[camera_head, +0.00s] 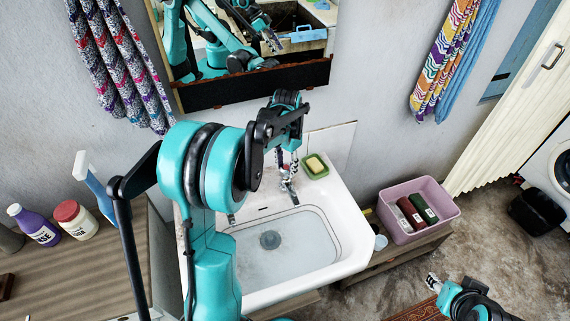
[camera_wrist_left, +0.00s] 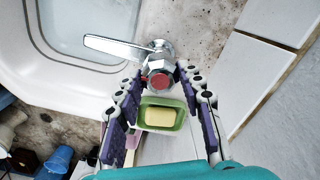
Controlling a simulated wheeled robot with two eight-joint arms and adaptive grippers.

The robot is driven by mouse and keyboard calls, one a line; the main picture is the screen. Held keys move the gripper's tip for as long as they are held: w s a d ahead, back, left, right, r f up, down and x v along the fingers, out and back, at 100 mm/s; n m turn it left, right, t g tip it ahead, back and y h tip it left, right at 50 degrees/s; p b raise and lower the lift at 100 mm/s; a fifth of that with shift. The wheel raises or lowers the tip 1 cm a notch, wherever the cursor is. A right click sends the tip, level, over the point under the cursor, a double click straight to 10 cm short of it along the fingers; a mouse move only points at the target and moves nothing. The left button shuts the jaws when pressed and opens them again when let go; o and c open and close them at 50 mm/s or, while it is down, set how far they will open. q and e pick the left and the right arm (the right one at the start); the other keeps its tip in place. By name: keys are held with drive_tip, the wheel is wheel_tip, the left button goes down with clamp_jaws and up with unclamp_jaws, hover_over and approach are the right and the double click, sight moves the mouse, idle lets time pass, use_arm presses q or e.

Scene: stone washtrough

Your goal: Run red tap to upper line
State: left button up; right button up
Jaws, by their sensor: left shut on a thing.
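The chrome tap with a red cap (camera_wrist_left: 158,81) shows in the left wrist view, its spout reaching left over the basin. My left gripper (camera_wrist_left: 160,76) has its fingers on both sides of the red cap, shut on it. In the head view my left gripper (camera_head: 287,160) is at the basin's back edge, partly hidden by my arm. The white basin (camera_head: 345,249) has a dark line inside near the rim and a drain at the bottom; I cannot tell the water level exactly. My right gripper (camera_head: 433,283) is low at the right, too small to judge.
A green soap dish (camera_head: 315,166) with yellow soap sits right beside the tap. A pink crate (camera_head: 448,208) with bottles stands right of the basin. Bottles stand on the wooden counter (camera_head: 85,262) at left. A mirror (camera_head: 250,40) hangs above.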

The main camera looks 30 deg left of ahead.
use_arm(q)
drive_tip(key=shift+a+n+p, duration=0.1)
drive_tip(key=shift+n+p, duration=0.6)
drive_tip(key=shift+n, duration=1.8)
drive_tip(key=o, duration=1.2)
drive_tip(key=shift+c, duration=0.2)
wheel_tip(320, 180, up, 12)
drive_tip(key=shift+a, duration=0.1)
